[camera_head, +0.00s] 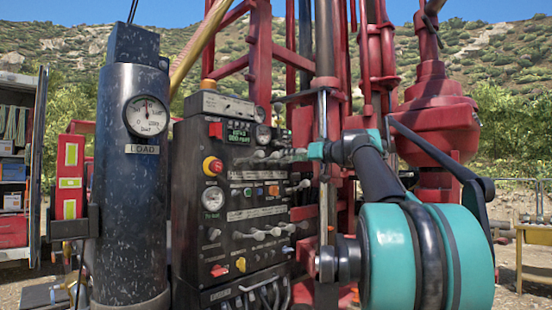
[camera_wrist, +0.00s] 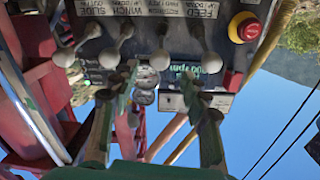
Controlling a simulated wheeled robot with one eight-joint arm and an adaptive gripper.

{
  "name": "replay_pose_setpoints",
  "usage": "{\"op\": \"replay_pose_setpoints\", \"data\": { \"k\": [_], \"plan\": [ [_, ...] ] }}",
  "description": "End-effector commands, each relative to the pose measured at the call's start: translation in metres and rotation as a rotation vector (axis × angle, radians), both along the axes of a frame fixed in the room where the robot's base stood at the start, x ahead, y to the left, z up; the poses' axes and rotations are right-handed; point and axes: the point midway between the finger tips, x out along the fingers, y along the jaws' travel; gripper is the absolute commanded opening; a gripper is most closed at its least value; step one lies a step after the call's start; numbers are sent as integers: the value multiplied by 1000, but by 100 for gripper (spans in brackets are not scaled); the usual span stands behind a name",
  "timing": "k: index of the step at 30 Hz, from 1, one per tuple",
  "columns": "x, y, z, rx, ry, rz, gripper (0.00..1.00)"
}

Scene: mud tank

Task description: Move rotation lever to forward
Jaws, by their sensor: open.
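The rotation lever (camera_wrist: 160,60) is a grey lever with a pale round knob, under an upside-down label that seems to read ROTATION, with reverse and forward marks. Similar levers stand beside it: feed (camera_wrist: 210,62) on one side, winch (camera_wrist: 109,60) and slide (camera_wrist: 64,58) on the other. My gripper (camera_wrist: 160,82) is open in the wrist view, its fingertips on either side of the rotation knob in the picture. I cannot tell whether they touch it. In the head view my gripper (camera_head: 314,152) is at the right end of the upper lever row, partly hidden by my arm.
The dark control panel (camera_head: 225,235) carries gauges, a red emergency button (camera_head: 212,166) and a lower lever row (camera_head: 262,233). A black load cylinder (camera_head: 130,210) stands left of it. Red rig columns (camera_head: 262,60) rise behind the panel.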

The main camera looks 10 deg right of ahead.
Motion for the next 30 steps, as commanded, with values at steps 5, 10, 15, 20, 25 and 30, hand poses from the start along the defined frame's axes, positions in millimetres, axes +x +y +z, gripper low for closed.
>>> {"op": "replay_pose_setpoints", "data": {
  "k": [5,10,15,20,25,30],
  "plan": [
    [31,22,0,0,0,4,46],
    [54,36,0,0,0,1,46],
    [67,45,0,0,0,0,46],
    [71,47,0,0,0,0,46],
    [72,47,0,0,0,0,46],
    [72,47,0,0,0,0,32]
  ]
}}
